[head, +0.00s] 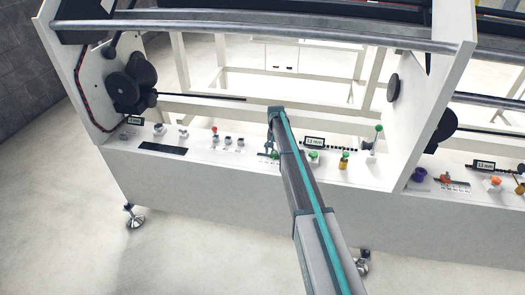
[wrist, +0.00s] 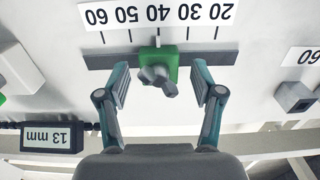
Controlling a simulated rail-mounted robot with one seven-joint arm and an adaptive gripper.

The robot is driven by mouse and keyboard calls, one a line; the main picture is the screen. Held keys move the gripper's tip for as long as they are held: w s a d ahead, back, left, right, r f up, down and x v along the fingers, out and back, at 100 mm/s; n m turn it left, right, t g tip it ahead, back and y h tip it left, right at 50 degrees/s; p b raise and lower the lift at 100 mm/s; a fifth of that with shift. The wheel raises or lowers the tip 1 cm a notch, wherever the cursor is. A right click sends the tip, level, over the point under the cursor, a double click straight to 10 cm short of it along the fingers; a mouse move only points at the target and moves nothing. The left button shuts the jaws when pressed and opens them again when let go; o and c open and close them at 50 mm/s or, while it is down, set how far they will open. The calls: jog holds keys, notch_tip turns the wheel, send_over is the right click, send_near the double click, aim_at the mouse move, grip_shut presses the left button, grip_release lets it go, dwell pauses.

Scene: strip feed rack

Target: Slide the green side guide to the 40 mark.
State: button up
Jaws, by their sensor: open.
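The green side guide (wrist: 147,57) sits on a dark horizontal rail (wrist: 205,59) in the wrist view, with a grey knob (wrist: 161,78) on it. The number scale (wrist: 170,16) appears upside down and runs from 60 at left to 20 at right. The guide's middle lines up about with the 40 tick. My gripper (wrist: 161,74) is open, with one finger on each side of the guide and a gap on both sides. In the head view my gripper (head: 271,146) is low over the panel, and the guide is small and partly hidden there.
A display reading 13 mm (wrist: 50,138) is at lower left in the wrist view.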

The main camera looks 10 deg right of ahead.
jog(key=shift+r+p, duration=0.75)
jog(key=shift+r, duration=1.9)
jog(key=s+a+f+n, duration=0.1)
jog(key=s+a+f, duration=0.1)
jog(key=s, duration=1.3)
jog(key=s+a+f+n, duration=0.1)
jog(key=s+a+n, duration=0.1)
jog(key=s, duration=1.4)
jog(key=s+a+f+n, duration=0.1)
jog(key=s+a+f, duration=0.1)
jog(key=s, duration=1.3)
jog(key=s+f+g, duration=0.2)
jog(key=s+f, duration=0.4)
jog(key=s, duration=0.4)
jog(key=s+f+g, duration=0.2)
jog(key=s+f, duration=0.5)
jog(key=s, duration=0.2)
jog(key=s+f+g+b, duration=0.1)
jog(key=s+f+g, duration=0.1)
jog(key=s+f, duration=0.4)
jog(key=s, duration=0.4)
jog(key=shift+s+d+f+g, duration=0.2)
jog(key=shift+s+f+g, duration=0.1)
jog(key=shift+f+g, duration=0.1)
jog(key=shift+c, duration=0.2)
